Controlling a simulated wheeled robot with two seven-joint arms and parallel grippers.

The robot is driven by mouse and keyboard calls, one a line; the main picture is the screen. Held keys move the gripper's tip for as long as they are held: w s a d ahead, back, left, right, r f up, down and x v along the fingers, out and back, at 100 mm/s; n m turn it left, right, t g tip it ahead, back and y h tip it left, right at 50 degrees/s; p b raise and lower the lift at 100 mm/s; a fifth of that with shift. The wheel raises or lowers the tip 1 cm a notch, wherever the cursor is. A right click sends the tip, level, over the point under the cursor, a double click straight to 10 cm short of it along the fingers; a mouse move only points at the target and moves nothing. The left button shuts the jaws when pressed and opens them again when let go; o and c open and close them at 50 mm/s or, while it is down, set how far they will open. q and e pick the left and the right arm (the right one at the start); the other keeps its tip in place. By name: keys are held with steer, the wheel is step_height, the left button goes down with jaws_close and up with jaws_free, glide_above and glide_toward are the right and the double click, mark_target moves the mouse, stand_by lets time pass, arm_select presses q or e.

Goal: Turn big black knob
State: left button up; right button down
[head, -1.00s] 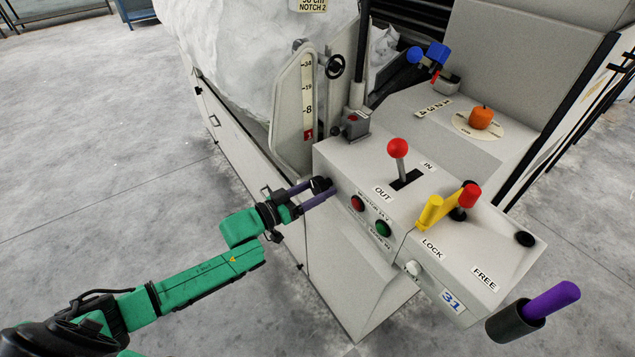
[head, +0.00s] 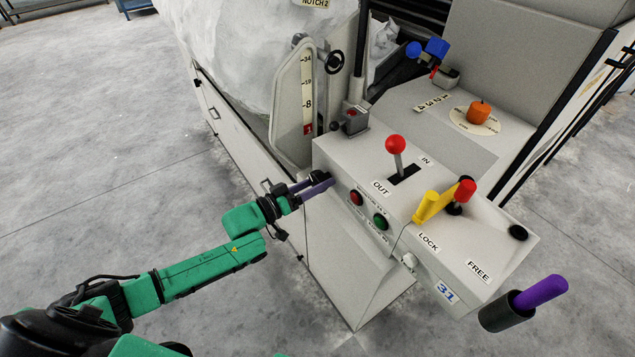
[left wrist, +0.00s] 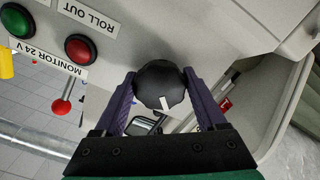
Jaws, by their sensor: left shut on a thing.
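The big black knob (left wrist: 161,72) sits on the side of the pale machine console, with a white pointer mark on its face. In the left wrist view, my left gripper (left wrist: 160,86) has its two purple fingers on either side of the knob and is shut on it. In the head view, my left gripper (head: 322,184) reaches the console's left side from the left. There the knob (head: 317,175) is mostly hidden by the fingers. My right gripper is not in view.
A red button (head: 356,198) and a green button (head: 381,222) are close right of my left gripper. A red-topped lever (head: 396,145), a yellow handle (head: 426,207) and a purple handle (head: 541,291) stand farther right. Open floor (head: 100,150) lies left.

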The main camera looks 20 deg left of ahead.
arm_select(q)
steer(key=o, duration=1.3)
steer(key=p+v, duration=0.1)
steer(key=v, duration=1.3)
steer(key=shift+s+a+p, duration=0.2)
steer(key=shift+s+p, duration=0.05)
steer(key=shift+p, duration=0.1)
